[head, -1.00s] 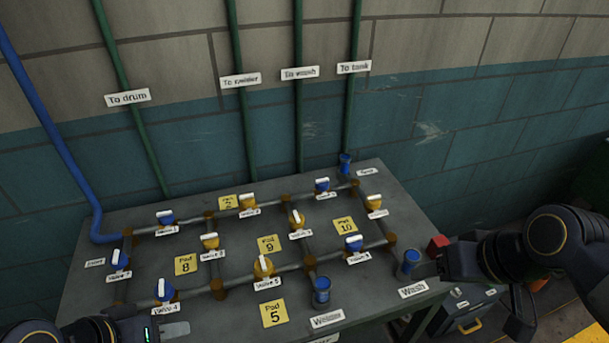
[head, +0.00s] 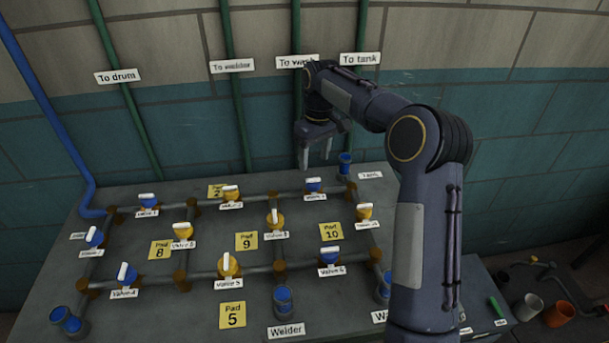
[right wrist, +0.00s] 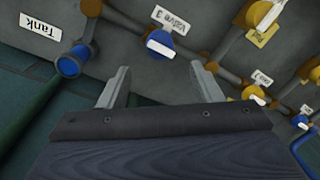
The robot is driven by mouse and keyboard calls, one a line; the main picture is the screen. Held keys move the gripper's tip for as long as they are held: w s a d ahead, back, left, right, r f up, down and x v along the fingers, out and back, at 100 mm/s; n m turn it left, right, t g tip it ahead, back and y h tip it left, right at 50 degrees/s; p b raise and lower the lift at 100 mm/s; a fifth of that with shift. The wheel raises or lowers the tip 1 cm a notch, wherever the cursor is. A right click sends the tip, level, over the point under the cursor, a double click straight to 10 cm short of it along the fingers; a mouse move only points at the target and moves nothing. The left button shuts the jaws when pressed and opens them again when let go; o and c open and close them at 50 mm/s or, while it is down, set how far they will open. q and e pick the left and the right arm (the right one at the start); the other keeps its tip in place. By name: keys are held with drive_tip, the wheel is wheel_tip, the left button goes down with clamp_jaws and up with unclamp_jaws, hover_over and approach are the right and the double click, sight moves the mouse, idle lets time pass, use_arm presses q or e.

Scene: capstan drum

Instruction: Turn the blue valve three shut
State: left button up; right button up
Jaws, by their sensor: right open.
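Blue valve three (head: 313,186), with a white handle bar, sits on the back pipe of the table, left of the blue tank outlet. It also shows in the right wrist view (right wrist: 160,47), beside its "Valve 3" label (right wrist: 172,17). My right gripper (head: 315,162) hangs above and behind the valve, near the wall, pointing down. In the right wrist view its two fingers (right wrist: 160,82) are wide apart and empty, with the valve beyond the gap and apart from them. My left gripper is out of view.
Other blue and yellow valves stand on the pipe grid, including a yellow one (head: 364,212) at the right. The blue tank outlet (head: 345,163) rises close to my right gripper. The wall with green pipes (head: 360,100) is just behind. Cups (head: 558,313) stand at the lower right.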

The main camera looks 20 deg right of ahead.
sight(313, 182)
drive_tip(key=f, duration=0.7)
drive_tip(key=shift+s+a, duration=0.15)
drive_tip(key=shift+a, duration=0.1)
drive_tip(key=c, duration=1)
drive_tip(key=shift+r, duration=0.1)
